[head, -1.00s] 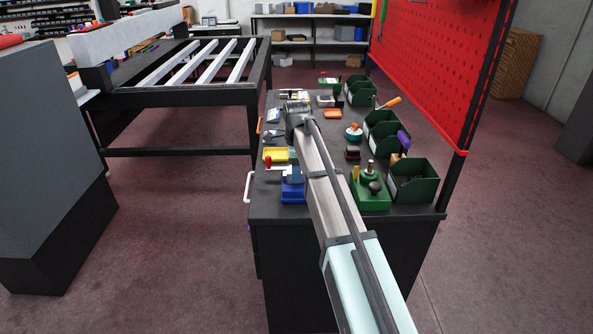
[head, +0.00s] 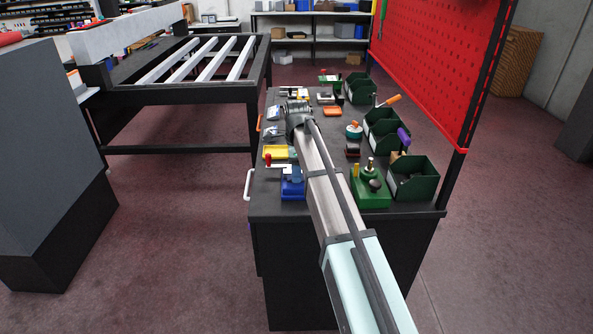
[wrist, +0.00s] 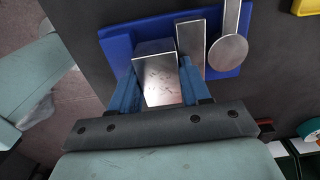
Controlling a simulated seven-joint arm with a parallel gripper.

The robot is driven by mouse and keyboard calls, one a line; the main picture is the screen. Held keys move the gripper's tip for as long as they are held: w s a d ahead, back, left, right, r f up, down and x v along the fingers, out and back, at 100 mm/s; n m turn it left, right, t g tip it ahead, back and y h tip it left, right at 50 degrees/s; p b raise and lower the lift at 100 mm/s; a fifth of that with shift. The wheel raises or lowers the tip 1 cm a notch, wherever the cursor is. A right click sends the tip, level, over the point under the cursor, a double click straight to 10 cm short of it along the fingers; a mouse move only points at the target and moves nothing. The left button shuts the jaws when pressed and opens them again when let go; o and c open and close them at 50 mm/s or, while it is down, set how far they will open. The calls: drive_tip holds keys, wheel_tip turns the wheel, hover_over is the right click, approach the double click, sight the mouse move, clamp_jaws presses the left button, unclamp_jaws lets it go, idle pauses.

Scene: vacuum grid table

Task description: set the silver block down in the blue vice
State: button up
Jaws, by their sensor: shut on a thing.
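The blue vice (head: 291,194) stands at the near left of the bench, partly hidden by my arm in the head view. In the wrist view its blue base (wrist: 117,43) lies below my gripper, with a silver jaw plate (wrist: 191,48) and a round silver part on a rod (wrist: 228,53). My gripper (wrist: 158,92) has blue fingers shut on the silver block (wrist: 160,78), one finger on each side. The block is over the vice base, left of the jaw plate. I cannot tell whether it touches the vice.
A yellow tray (head: 275,152) lies just behind the vice. A green fixture (head: 370,193) stands to its right, with green bins (head: 413,186) along the right edge. An orange tray (head: 332,111) and small parts lie farther back. The red pegboard (head: 440,65) rises at right.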

drive_tip(key=o, duration=1.3)
drive_tip(key=shift+r, duration=0.15)
